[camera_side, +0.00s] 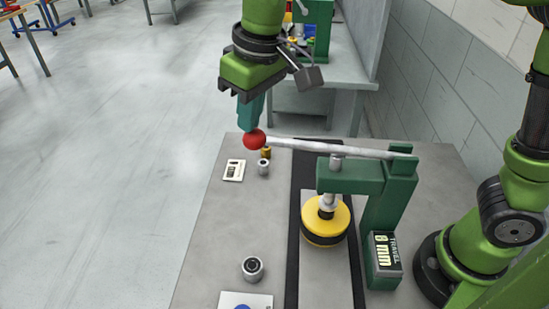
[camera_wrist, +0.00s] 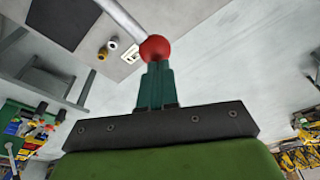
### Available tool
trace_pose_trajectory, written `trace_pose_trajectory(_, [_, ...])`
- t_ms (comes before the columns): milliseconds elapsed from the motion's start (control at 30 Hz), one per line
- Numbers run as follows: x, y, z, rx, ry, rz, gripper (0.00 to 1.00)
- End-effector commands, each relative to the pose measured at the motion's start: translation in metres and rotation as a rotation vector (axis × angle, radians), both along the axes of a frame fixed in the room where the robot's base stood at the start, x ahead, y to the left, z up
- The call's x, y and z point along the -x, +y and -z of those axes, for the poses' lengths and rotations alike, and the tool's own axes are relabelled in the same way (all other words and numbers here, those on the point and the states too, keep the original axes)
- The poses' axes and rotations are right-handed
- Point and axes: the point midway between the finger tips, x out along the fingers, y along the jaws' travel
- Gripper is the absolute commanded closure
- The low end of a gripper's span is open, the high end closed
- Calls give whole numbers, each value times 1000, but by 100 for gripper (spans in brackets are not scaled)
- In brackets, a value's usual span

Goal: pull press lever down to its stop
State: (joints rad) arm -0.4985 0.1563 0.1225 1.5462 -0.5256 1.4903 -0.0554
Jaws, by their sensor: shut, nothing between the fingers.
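The press lever is a pale rod (camera_side: 325,147) with a red ball knob (camera_side: 255,139) at its left end. It runs nearly level, pivoting at the top of the green press frame (camera_side: 375,185). My gripper (camera_side: 251,125) is shut and empty, its teal fingertips against or just above the top of the knob. In the wrist view the fingertips (camera_wrist: 157,66) meet the red knob (camera_wrist: 156,49); whether they touch cannot be told. Under the press arm is a yellow and black round piece (camera_side: 326,222). The travel display (camera_side: 385,252) seems to read 0 mm.
The grey bench top (camera_side: 215,235) carries a pale plate (camera_side: 233,170), small brass and steel cylinders (camera_side: 263,168) below the lever, and a steel bushing (camera_side: 252,268) at the front. A block wall (camera_side: 450,110) stands at right. The bench's left side is mostly clear.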

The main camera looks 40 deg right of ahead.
Motion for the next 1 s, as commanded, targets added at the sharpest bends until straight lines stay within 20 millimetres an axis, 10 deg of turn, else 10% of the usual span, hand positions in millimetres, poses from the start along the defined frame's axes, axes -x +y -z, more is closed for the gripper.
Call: trace_pose_trajectory(1000, [0, 0, -73, -2, -3, -1, 100])
